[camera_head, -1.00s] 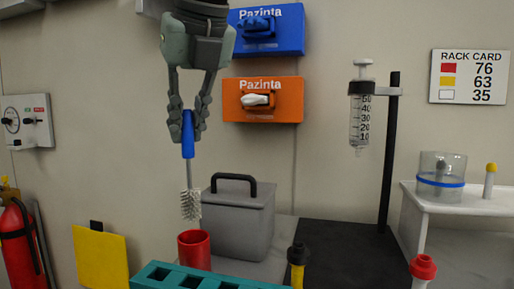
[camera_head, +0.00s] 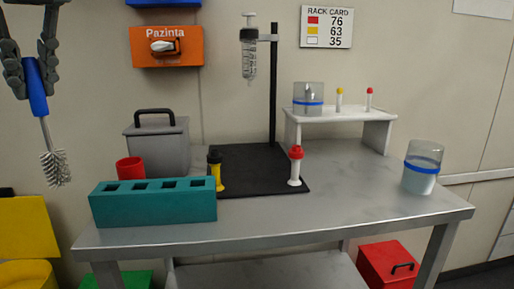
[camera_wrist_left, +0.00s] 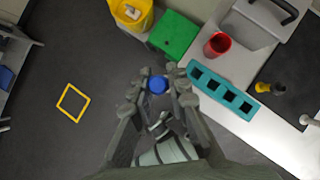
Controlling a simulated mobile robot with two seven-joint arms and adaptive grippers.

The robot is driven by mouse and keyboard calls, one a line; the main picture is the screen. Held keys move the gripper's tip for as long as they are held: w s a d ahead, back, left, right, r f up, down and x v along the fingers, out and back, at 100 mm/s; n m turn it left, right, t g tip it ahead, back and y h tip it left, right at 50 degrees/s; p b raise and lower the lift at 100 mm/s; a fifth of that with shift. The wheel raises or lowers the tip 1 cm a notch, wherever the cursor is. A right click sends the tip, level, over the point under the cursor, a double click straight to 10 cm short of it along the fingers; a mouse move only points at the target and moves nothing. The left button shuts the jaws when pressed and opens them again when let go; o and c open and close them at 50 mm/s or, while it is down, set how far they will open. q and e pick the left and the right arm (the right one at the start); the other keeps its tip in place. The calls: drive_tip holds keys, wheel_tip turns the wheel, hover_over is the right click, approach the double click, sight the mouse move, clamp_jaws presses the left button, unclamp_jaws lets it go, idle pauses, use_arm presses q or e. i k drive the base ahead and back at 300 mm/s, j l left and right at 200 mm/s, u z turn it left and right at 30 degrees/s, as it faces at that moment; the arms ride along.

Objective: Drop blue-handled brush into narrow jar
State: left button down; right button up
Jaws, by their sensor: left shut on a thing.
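My left gripper (camera_head: 30,80) is at the upper left of the head view, shut on the blue handle of the brush (camera_head: 36,92). The brush hangs bristles down (camera_head: 55,167), slightly tilted, in the air left of the table. In the left wrist view the handle's blue end (camera_wrist_left: 158,84) shows between the fingers. A narrow open red container (camera_head: 131,168) stands at the table's back left. Two clear jars with blue bands show: one (camera_head: 307,101) on the white shelf with something inside, one (camera_head: 422,168) at the table's right holding liquid. My right gripper is out of view.
A teal rack (camera_head: 153,203) stands in front of the red container, and a grey box (camera_head: 158,145) behind. The table's front right (camera_head: 340,207) is clear.

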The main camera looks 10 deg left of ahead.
sight(420, 188)
drive_tip(key=k, duration=0.95)
